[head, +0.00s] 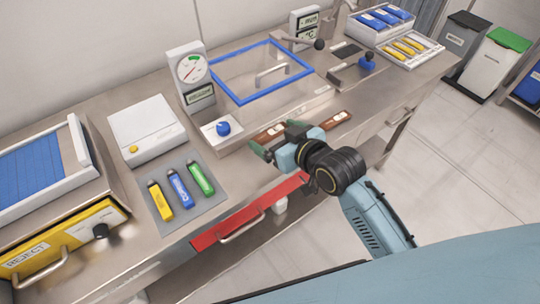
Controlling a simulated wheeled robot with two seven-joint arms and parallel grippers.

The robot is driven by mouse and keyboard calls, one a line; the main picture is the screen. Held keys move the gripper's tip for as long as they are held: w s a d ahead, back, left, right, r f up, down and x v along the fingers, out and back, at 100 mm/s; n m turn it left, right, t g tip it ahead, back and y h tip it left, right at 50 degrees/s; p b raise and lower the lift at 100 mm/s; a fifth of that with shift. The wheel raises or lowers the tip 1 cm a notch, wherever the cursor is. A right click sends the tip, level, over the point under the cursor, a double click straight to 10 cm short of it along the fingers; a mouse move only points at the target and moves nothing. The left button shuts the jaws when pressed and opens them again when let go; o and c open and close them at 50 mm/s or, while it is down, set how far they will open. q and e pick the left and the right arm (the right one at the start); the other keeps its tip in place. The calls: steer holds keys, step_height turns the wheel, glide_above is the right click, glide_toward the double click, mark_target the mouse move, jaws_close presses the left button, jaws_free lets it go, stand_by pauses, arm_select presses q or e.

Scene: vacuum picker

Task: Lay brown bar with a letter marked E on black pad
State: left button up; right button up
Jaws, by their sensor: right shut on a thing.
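My right gripper (278,146) reaches over the bench's front edge from the right. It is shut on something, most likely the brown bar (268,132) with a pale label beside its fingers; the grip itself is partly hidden. A second brown piece (336,120) with a pale label shows just right of the gripper, on the bench. The letters on both are too small to read. A flat black pad (345,50) lies farther back, right of the blue-framed clear lid, with nothing visible on it. My left gripper is out of view.
A blue-framed clear lid (262,72) and a blue knob box (222,129) stand behind the gripper. A blue-knobbed lever (366,62) is near the pad. Yellow, blue and green bars lie on a grey mat (205,205). A red drawer front (245,212) is at the bench front.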

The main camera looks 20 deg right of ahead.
steer(key=shift+f, duration=0.15)
step_height(320, 180, down, 5)
steer(key=shift+f+b, duration=0.2)
steer(key=shift+b, duration=0.35)
step_height(320, 180, down, 3)
steer(key=shift+r, duration=0.2)
steer(key=shift+f, duration=0.7)
steer(key=shift+f, duration=0.2)
steer(key=o, duration=0.7)
steer(key=shift+c, duration=0.2)
